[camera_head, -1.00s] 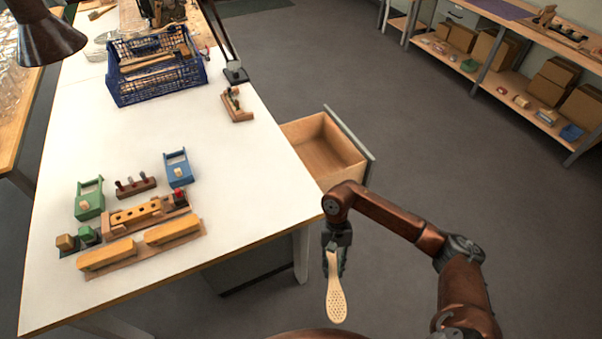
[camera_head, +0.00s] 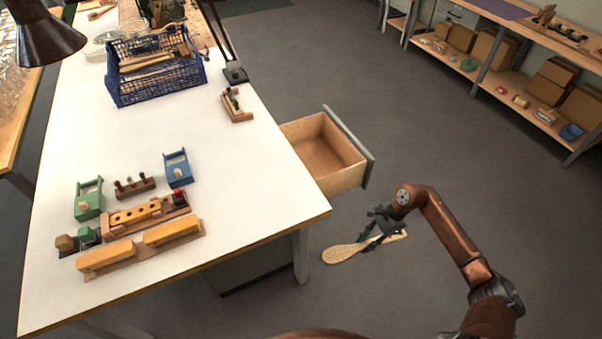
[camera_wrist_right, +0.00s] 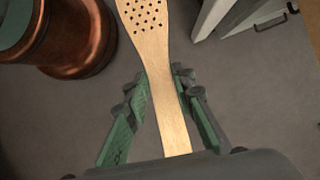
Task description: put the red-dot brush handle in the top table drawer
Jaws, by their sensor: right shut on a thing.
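My right gripper (camera_head: 378,232) is shut on a pale wooden brush handle (camera_head: 344,253), held in the air right of the table's near corner, in front of the open drawer in the picture. In the right wrist view the handle (camera_wrist_right: 160,50) runs between the green-padded fingers (camera_wrist_right: 155,105), its wide end with small dark holes pointing up the picture. I see no red dot on it. The table drawer (camera_head: 325,150) is pulled out from the table's right side and looks empty inside. My left gripper is not in view.
The white table (camera_head: 240,190) carries green and blue holders, wooden blocks and a blue crate (camera_head: 160,85). A small wooden stand (camera_head: 236,106) sits near its right edge. Bare floor (camera_head: 430,130) lies right of the drawer. A shelf with boxes stands far right.

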